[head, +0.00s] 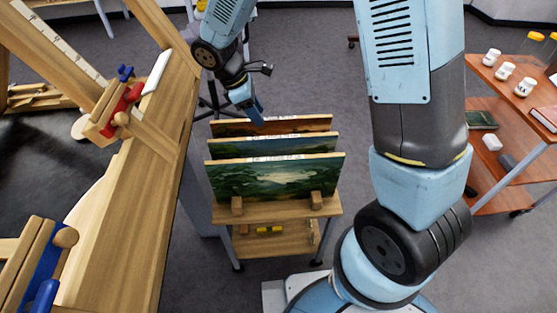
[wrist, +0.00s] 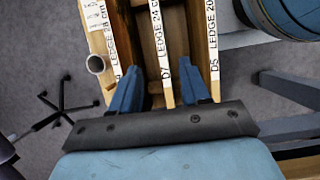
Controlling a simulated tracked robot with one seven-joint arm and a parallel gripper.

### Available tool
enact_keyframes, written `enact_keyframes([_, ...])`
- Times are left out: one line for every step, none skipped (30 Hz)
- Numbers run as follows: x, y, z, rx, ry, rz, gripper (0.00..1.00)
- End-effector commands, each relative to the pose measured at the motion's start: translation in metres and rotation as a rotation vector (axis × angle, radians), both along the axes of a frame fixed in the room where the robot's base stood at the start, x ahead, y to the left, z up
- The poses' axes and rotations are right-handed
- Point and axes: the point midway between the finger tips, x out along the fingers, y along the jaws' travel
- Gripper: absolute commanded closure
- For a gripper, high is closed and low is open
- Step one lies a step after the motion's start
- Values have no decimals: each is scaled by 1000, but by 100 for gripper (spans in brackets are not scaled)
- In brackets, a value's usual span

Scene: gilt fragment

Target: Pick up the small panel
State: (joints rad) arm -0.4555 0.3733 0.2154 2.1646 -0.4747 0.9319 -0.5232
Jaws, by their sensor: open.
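Three painted panels stand upright in a wooden rack; I cannot tell for sure which is the small panel. In the head view they are a rear orange-brown panel (head: 305,124), a middle blue-green panel (head: 290,147) and a front dark green landscape panel (head: 270,180). My gripper (head: 257,116) is open and empty, pointing down near the top of the rear panel. In the wrist view the middle panel's labelled top edge (wrist: 157,30) runs between my open fingers (wrist: 159,66). Labelled edges also show on the left (wrist: 111,45) and right (wrist: 213,45). Finger depth relative to the edges is unclear.
The wooden rack (head: 280,238) has a lower shelf. A large wooden easel (head: 115,220) with clamps stands close on the left. A reddish cart (head: 500,85) with white jars is on the right. Grey floor lies between them.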

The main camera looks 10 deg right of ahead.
Motion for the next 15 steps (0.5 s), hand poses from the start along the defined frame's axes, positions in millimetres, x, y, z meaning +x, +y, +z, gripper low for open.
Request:
enact_keyframes([0, -2, -6, -3, 4, 3, 54])
enact_keyframes([0, -3, -9, -4, 5, 2, 54])
enact_keyframes([0, -5, -14, -3, 5, 2, 54])
enact_keyframes([-1, -8, -19, -4, 5, 2, 54])
enact_keyframes([-1, -10, -24, -5, 6, 2, 54])
enact_keyframes([-1, -13, -31, -4, 6, 1, 54])
enact_keyframes([-1, -15, -36, -4, 6, 0, 54])
enact_keyframes([-1, -17, -40, -3, 5, 0, 54])
enact_keyframes([-1, -20, -47, -4, 6, 1, 54])
enact_keyframes([-2, -22, -52, -4, 6, 1, 54])
enact_keyframes([-2, -24, -56, -3, 5, 0, 54])
enact_keyframes([-2, -26, -61, -3, 4, -1, 54])
enact_keyframes([-1, -27, -64, -3, 4, -1, 54])
enact_keyframes([-1, -28, -67, -2, 3, 0, 54])
enact_keyframes([-1, -30, -71, -2, 4, 1, 54])
